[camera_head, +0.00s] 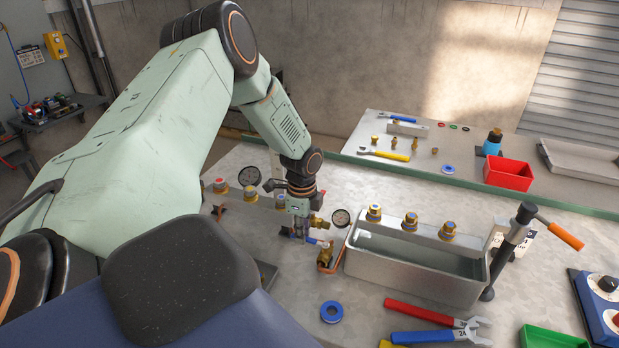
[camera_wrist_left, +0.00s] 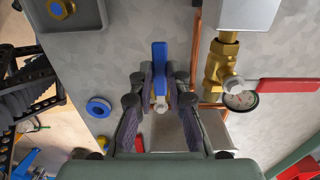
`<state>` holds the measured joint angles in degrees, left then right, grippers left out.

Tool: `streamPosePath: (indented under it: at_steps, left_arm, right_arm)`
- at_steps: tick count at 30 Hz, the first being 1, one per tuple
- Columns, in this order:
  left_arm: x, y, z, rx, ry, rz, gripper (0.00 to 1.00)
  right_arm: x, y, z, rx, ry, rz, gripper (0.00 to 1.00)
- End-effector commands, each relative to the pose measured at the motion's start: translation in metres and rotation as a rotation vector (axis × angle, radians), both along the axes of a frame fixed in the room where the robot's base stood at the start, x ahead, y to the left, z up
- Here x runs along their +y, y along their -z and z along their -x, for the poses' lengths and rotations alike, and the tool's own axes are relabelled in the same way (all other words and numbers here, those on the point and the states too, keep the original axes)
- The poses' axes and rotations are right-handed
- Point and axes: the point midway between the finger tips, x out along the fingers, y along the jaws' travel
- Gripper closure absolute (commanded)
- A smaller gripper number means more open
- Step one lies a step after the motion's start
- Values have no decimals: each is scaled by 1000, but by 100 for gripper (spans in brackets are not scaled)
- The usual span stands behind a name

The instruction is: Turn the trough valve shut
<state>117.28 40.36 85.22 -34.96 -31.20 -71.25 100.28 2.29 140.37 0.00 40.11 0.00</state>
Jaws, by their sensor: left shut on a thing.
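The blue valve handle (camera_wrist_left: 160,54) stands between the fingers of my left gripper (camera_wrist_left: 163,88) in the wrist view. The gripper is shut on it. A small metal stem shows just below the handle, and the fingers partly hide the valve's body. In the head view my left gripper (camera_head: 300,232) reaches down beside the left end of the grey trough (camera_head: 415,270), at a brass valve (camera_head: 325,256) with a blue lever (camera_head: 317,241). My right gripper is in neither view.
A second brass valve (camera_wrist_left: 220,66) with a red lever (camera_wrist_left: 285,85) stands right of the gripper, by a copper pipe (camera_wrist_left: 196,50) and a gauge (camera_wrist_left: 240,101). A blue ring (camera_head: 332,312) and wrenches (camera_head: 430,312) lie in front of the trough. A black stand (camera_head: 513,240) is at its right.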

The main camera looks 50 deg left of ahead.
Motion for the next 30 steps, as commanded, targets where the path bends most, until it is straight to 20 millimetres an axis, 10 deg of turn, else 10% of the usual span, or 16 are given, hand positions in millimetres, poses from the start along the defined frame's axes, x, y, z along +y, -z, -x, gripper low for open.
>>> streamPosePath:
  at_steps: [18, 19, 30]
  left_arm:
    - [7, -3, -1, -12, 17, -8, 100]
    - [7, -4, -2, -12, 18, -8, 83]
    - [4, -2, 0, -6, 17, -4, 61]
  right_arm:
    - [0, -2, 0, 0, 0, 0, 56]
    - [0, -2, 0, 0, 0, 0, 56]
    - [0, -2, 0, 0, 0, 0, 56]
